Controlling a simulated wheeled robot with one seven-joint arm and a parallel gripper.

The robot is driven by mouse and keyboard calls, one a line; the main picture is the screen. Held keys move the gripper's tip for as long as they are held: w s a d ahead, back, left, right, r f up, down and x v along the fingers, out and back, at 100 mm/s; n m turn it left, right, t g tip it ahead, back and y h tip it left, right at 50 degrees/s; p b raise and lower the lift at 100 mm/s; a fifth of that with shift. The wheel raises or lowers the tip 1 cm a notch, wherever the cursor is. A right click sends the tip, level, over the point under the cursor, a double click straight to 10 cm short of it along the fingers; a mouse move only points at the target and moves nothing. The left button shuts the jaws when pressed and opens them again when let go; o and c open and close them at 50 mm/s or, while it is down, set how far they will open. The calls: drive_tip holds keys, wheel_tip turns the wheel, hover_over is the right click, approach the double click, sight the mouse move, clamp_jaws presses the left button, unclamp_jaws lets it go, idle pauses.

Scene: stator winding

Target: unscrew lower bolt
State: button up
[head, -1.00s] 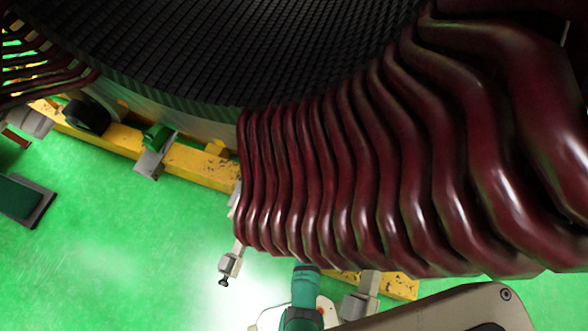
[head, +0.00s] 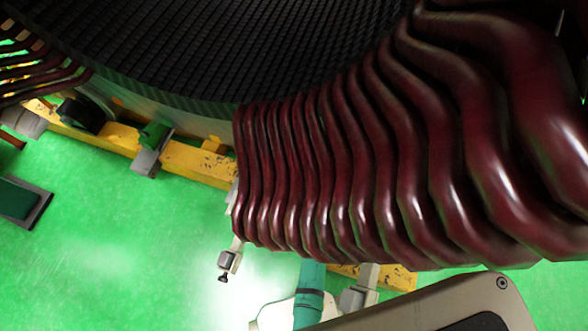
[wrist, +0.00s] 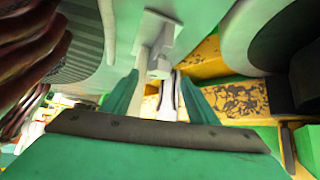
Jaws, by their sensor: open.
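In the wrist view, my gripper (wrist: 158,79) has two teal fingers standing apart, with a grey bracket block (wrist: 160,62) beyond and between their tips. A pale upright part (wrist: 167,98) shows below the block, between the fingers; I cannot tell whether it is the lower bolt. In the head view, my fingers are out of sight; a teal link of my arm (head: 310,285) passes under the coils. A small clamp block (head: 228,260) with a dark-headed bolt (head: 223,278) hangs below the coils at their left end.
Dark red winding coils (head: 340,180) overhang my arm and also show at the wrist view's left edge (wrist: 28,45). A yellow beam (head: 195,163) with rollers runs beneath the black stator core (head: 220,50).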

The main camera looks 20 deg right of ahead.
drive_tip(key=shift+v, duration=1.3)
drive_tip(key=shift+d, duration=0.1)
drive_tip(key=w+f+n+t, duration=0.1)
drive_tip(key=w+n, duration=0.2)
drive_tip(key=n, duration=0.8)
drive_tip(key=w+f+n+t+y, duration=0.1)
drive_tip(key=w+f+n, duration=0.1)
drive_tip(key=n, duration=0.8)
drive_tip(key=w+f+n+t+y, duration=0.1)
drive_tip(key=w+n, duration=0.3)
drive_tip(key=n, duration=0.7)
drive_tip(key=shift+w+a+f+n+t, duration=0.3)
drive_tip(key=shift+a+f+t, duration=0.1)
drive_tip(key=shift+f, duration=0.3)
